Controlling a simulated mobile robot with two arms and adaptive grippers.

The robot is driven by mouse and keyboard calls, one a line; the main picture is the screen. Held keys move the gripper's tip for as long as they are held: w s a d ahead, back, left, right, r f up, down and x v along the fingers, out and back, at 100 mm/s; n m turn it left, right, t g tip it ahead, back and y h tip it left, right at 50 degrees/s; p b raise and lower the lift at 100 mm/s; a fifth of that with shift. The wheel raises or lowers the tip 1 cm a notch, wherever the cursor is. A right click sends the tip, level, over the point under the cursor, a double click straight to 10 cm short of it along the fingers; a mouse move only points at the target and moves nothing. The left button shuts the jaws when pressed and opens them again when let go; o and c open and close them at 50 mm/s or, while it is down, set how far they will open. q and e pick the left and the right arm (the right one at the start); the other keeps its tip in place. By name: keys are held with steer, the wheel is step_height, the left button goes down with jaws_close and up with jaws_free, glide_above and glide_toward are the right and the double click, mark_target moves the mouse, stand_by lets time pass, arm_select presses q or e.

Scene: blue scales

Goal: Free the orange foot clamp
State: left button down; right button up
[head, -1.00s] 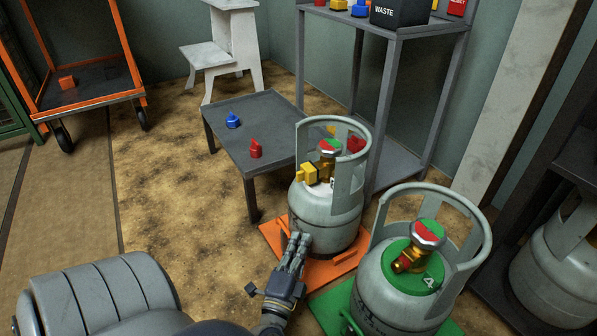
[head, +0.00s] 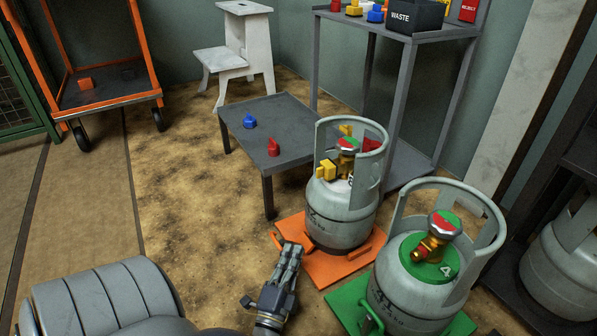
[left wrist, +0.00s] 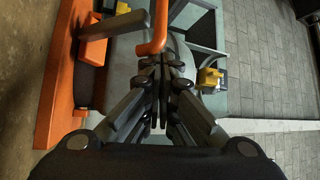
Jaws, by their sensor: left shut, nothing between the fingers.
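The orange foot clamp is on the orange base plate (head: 345,272) under a grey gas cylinder (head: 342,212). An orange lever (head: 276,240) sticks out at the plate's left edge, beside my left gripper (head: 292,248). In the left wrist view an orange bar (left wrist: 154,36) stands just beyond my left fingertips (left wrist: 160,68); I cannot tell whether they touch it. My left gripper is shut and empty. A second orange bar (head: 366,252) lies along the plate's right side. The fingers hide part of the plate's left edge. My right gripper is not in view.
A second cylinder (head: 392,292) marked 4 stands close by on a green plate (head: 346,300). A low grey table (head: 262,122) with a blue and a red piece is behind. A shelf with a WASTE bin (head: 412,18) stands at back. Floor on the left is clear.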

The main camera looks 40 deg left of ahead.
arm_select(q)
steer(key=shift+s+a+f, duration=0.15)
steer(key=shift+s+f, duration=0.4)
stand_by(0.4)
step_height(320, 180, up, 10)
stand_by(0.5)
stand_by(0.5)
